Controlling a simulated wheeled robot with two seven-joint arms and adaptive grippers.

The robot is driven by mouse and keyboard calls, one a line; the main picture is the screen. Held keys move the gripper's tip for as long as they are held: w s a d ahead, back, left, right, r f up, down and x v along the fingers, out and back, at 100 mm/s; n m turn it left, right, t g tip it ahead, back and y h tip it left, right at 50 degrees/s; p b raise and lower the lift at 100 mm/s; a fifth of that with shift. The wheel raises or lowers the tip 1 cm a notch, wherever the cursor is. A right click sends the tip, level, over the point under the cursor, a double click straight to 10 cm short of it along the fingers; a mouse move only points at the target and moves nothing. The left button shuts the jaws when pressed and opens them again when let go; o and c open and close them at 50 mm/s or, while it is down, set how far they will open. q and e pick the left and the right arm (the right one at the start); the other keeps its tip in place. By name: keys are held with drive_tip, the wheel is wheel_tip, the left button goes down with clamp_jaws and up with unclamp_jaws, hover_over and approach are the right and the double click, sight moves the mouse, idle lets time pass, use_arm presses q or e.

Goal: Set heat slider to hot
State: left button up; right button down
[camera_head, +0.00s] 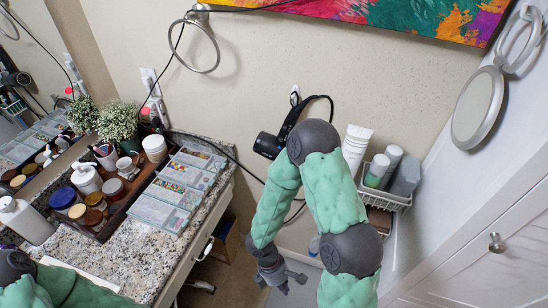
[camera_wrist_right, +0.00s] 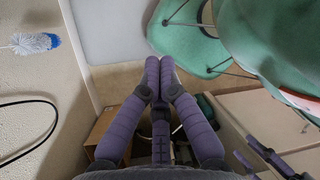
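A black hair dryer (camera_head: 268,146) hangs by its cord loop from a wall hook, partly behind my right arm in the head view. Its heat slider cannot be made out. My right gripper (camera_head: 284,280) is low in the head view, well below the dryer and apart from it. In the right wrist view, the right gripper (camera_wrist_right: 160,62) has its fingertips together with nothing seen between them. The dryer is not seen in that view. My left arm enters at the lower left of the head view, and its gripper is out of the picture.
A granite counter (camera_head: 120,262) at the left carries a wooden tray of jars and clear organizers (camera_head: 185,180). A wire basket (camera_head: 390,200) with bottles is on the wall at the right. A white cabinet (camera_head: 490,265) bounds the right. A wooden box (camera_wrist_right: 105,130) is on the floor.

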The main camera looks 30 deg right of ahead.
drive_tip(key=w+d+r+n+t+h, duration=0.75)
drive_tip(key=w+d+r, duration=0.3)
drive_tip(key=w, duration=0.35)
drive_tip(key=w+a+r+n+t+h, duration=0.1)
drive_tip(key=w+r+t+h, duration=0.15)
drive_tip(key=r, duration=0.45)
drive_tip(key=w+a+r+n+t+h+b, duration=0.1)
drive_tip(key=w+r+t, duration=0.25)
drive_tip(key=r, duration=0.35)
drive_tip(key=w+a+r+n+t+h, duration=0.1)
drive_tip(key=w+r+t+h, duration=0.2)
drive_tip(key=r, duration=0.4)
drive_tip(key=shift+y, duration=0.4)
drive_tip(key=b+x, duration=0.1)
drive_tip(key=x, duration=0.2)
drive_tip(key=b+x, duration=0.1)
drive_tip(key=x, duration=0.3)
drive_tip(key=b+x, duration=0.1)
drive_tip(key=x, duration=0.2)
drive_tip(key=shift+w+f, duration=0.2)
drive_tip(key=shift+w, duration=0.4)
